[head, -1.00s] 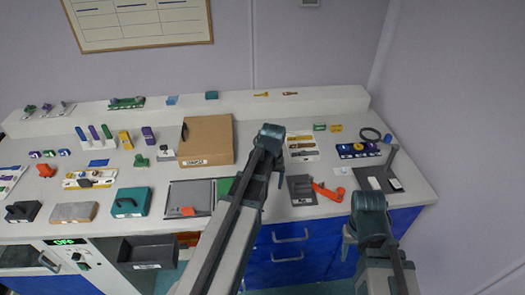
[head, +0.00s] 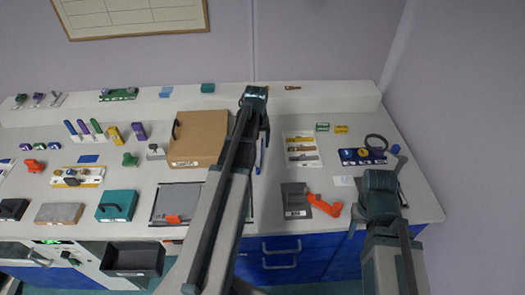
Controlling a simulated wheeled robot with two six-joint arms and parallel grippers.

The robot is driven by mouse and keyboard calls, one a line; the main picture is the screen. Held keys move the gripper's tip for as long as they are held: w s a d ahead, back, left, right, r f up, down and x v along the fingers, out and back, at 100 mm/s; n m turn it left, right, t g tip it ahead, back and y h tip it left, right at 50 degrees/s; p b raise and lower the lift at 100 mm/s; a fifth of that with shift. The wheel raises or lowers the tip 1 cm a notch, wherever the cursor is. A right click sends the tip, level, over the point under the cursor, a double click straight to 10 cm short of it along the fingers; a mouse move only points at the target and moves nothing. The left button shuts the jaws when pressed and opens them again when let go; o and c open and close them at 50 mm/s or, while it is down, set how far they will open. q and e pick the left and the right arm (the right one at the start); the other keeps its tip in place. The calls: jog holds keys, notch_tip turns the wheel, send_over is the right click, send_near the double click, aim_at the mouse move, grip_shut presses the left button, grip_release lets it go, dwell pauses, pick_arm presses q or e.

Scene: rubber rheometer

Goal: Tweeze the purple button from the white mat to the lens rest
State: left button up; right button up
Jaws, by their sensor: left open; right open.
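I cannot make out the purple button; it is too small or hidden. A small white square (head: 343,181) on the right part of the bench may be the white mat. I cannot tell which thing is the lens rest; a blue block with round pieces (head: 362,156) lies behind that square. My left gripper (head: 264,128) is over the bench right of the brown box, mostly hidden by its own arm, open and apparently empty. My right gripper (head: 380,212) is near the bench's front right, its fingers largely hidden under the wrist, open. I see nothing held.
An orange tool (head: 325,205) and a grey plate (head: 296,199) lie left of my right arm. A white card with brown strips (head: 302,150) lies behind them. A brown box (head: 199,139) stands left of my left arm. A black ring (head: 376,142) lies at the back right.

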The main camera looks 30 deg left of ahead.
aim_at(257, 161)
pick_arm(q)
jog(key=shift+s+r, duration=0.1)
dwell(0.3)
jog(key=f+b, duration=0.6)
jog(key=w+f+b, duration=0.1)
jog(key=f+b, duration=0.2)
jog(key=shift+a, duration=0.25)
jog(key=c, duration=0.7)
notch_tip(257, 161, up, 12)
jog(key=p, duration=1.2)
jog(key=shift+f, duration=0.1)
jog(key=shift+s, duration=0.1)
